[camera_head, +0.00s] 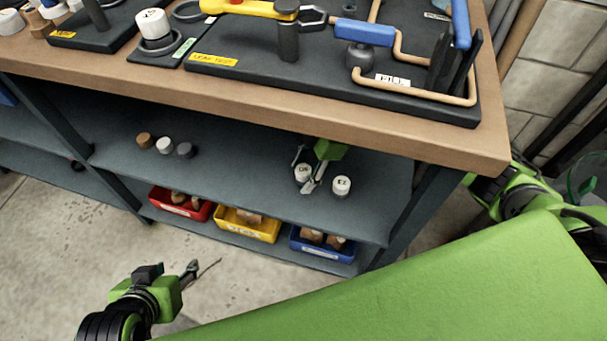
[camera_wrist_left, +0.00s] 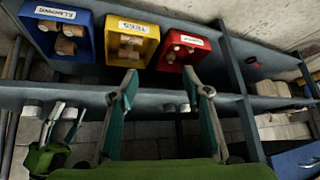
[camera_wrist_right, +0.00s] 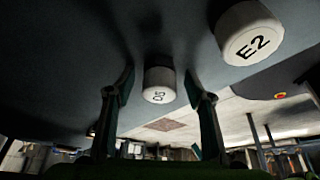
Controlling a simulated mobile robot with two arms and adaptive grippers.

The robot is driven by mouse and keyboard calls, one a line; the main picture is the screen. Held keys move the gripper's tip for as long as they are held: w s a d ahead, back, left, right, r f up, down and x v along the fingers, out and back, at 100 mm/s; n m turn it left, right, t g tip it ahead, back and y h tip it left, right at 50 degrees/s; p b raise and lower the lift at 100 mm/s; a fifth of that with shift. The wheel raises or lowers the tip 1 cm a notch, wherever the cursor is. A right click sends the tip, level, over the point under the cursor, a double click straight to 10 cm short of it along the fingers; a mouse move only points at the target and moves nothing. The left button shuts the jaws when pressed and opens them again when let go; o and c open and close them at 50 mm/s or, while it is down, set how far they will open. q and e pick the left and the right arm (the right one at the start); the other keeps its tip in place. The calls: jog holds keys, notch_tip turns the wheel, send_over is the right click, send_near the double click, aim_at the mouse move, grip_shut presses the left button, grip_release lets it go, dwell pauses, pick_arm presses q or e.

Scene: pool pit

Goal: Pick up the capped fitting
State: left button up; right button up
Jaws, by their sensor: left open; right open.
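Two white-capped fittings stand upright on the middle shelf under the bench. One, lettered D5 (camera_wrist_right: 159,84), shows in the head view (camera_head: 302,172); the other, lettered E2 (camera_wrist_right: 248,36), stands just to its right in the head view (camera_head: 341,185). My right gripper (camera_head: 306,173) reaches in at the shelf, open, with its fingers on either side of the D5 fitting; contact cannot be told. The E2 fitting is outside the fingers. My left gripper (camera_head: 191,270) is open and empty, low in front of the shelves; its fingers also show in the left wrist view (camera_wrist_left: 160,85).
Small brown, white and grey pieces (camera_head: 165,145) stand further left on the shelf. Red (camera_head: 180,207), yellow (camera_head: 246,230) and blue (camera_head: 322,249) bins of fittings sit below. The wooden benchtop (camera_head: 300,118) overhangs the shelf; a dark upright (camera_head: 412,215) stands right.

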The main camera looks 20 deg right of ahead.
jog(key=c, duration=1.2)
